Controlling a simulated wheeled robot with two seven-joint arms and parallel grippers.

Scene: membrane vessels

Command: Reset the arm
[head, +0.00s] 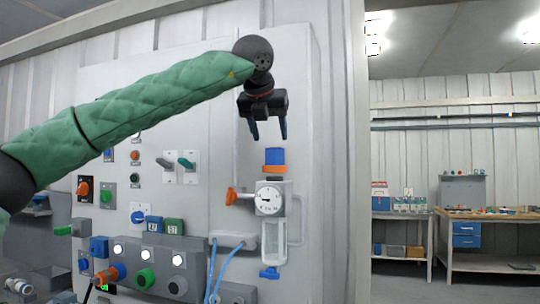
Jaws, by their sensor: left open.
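My left arm (150,100), in a green quilted sleeve, comes in from the left and reaches up across the panel in the head view. My left gripper (268,130) points down with its two dark blue fingers apart and nothing between them. It hangs above a blue cap (274,155) on top of a unit with a round gauge (269,199), with a visible gap between. My right gripper is not in view.
A pale wall panel (205,120) carries several knobs, switches and connectors, including an orange valve handle (238,196). Blue hoses (222,266) hang at its lower part. A workbench (490,215) and shelves stand at the far right, with open room before them.

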